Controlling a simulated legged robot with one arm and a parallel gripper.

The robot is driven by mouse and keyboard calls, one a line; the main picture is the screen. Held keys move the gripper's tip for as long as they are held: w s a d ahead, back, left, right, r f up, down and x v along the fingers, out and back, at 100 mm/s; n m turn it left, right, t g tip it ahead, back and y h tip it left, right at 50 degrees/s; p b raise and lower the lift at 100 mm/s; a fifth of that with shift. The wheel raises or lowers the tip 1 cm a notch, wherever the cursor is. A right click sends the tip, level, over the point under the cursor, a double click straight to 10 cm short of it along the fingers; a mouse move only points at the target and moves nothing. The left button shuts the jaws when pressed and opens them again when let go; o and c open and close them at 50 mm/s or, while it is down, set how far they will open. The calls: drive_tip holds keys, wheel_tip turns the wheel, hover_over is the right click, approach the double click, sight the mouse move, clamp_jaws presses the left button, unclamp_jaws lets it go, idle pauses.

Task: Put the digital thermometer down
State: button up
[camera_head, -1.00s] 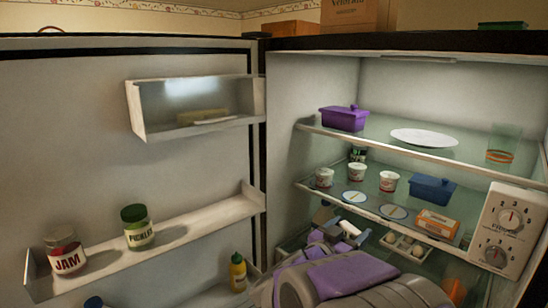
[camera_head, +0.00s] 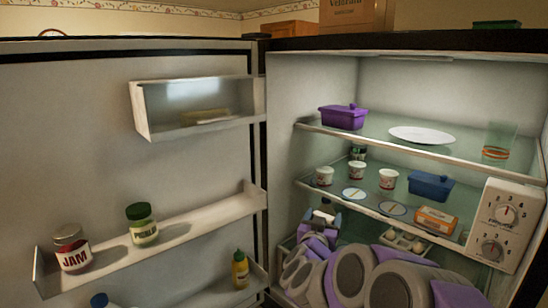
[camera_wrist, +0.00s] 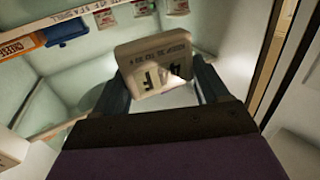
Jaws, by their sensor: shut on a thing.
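The digital thermometer (camera_wrist: 154,62) is a pale, boxy block with a dark "4 F" style reading and small print, which appears upside down or tilted in the wrist view. My gripper (camera_wrist: 162,84) is shut on it, with one dark finger on each side. In the head view my gripper (camera_head: 322,217) is inside the open fridge, low on the left, below the middle glass shelf. The thermometer is too small and partly hidden there to make out clearly. My purple and grey arm covers much of the lower fridge.
The middle shelf (camera_head: 348,208) holds several small tubs, round lids, a blue dish (camera_head: 432,187) and an orange box (camera_head: 436,219). An egg carton (camera_head: 403,240) sits below. The open door at left carries jars and a yellow bottle (camera_head: 240,269). A dial box (camera_head: 503,223) is at right.

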drive_tip(key=w+y, duration=0.1)
drive_tip(key=w+a+f+n+y, duration=0.1)
drive_tip(key=w+n+y, duration=0.1)
drive_tip(key=shift+w+a+f+t+y, duration=0.1)
drive_tip(key=shift+a+f+t+y, duration=0.2)
drive_tip(key=shift+a+f+t, duration=0.1)
drive_tip(key=shift+w+d+f+n+y, duration=0.3)
drive_tip(key=shift+d+n+y, duration=0.25)
drive_tip(key=shift+y, duration=0.1)
drive_tip(key=shift+w+d+f+n+y, duration=0.3)
drive_tip(key=shift+d+n+y, duration=0.2)
drive_tip(key=shift+y, duration=0.15)
